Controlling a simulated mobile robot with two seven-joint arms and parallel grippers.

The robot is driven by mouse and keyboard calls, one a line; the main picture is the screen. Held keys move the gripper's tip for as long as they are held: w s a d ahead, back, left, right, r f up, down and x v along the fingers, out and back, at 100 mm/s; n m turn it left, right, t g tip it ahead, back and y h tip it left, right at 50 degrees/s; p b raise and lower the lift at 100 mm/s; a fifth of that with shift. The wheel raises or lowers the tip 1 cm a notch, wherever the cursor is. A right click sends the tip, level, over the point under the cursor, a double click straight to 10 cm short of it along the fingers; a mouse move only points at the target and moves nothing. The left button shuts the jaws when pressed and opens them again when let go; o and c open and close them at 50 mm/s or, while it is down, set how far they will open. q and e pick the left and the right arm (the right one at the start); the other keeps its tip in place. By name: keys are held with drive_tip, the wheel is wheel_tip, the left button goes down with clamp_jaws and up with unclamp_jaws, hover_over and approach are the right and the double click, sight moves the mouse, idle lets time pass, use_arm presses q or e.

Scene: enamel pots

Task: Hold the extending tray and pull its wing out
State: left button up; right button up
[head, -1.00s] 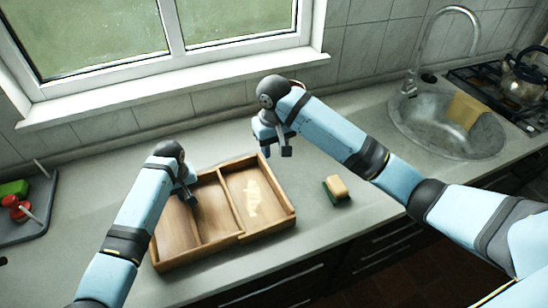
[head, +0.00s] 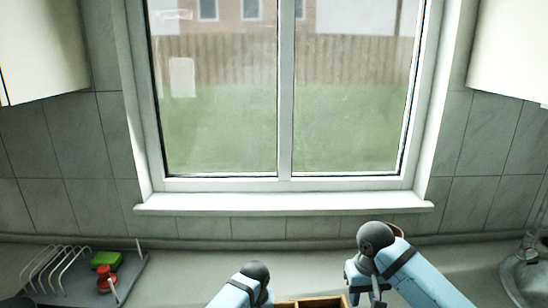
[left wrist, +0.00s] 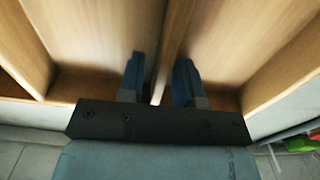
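Only the back edge of the wooden tray (head: 312,302) shows at the bottom of the head view. The left wrist view shows its wooden inside close up, with a thin divider (left wrist: 178,38) between compartments. My left gripper (left wrist: 160,78) has its two blue fingers apart, one on each side of this divider. A small gap shows beside the left finger. In the head view my left fingers are hidden or out of frame. My right gripper (head: 365,294) is at the tray's back right, fingers apart; its tips are near the frame's bottom edge, and I see nothing between them.
A dish rack (head: 50,272) with a green sponge (head: 105,260) and a red-topped item (head: 104,271) stands at the left. A sink (head: 525,275) is at the right edge.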

use_arm(q)
drive_tip(key=shift+r, duration=0.1)
wheel_tip(320, 180, up, 7)
drive_tip(key=p, duration=0.8)
drive_tip(key=o, duration=0.6)
drive_tip(key=shift+c, duration=0.2)
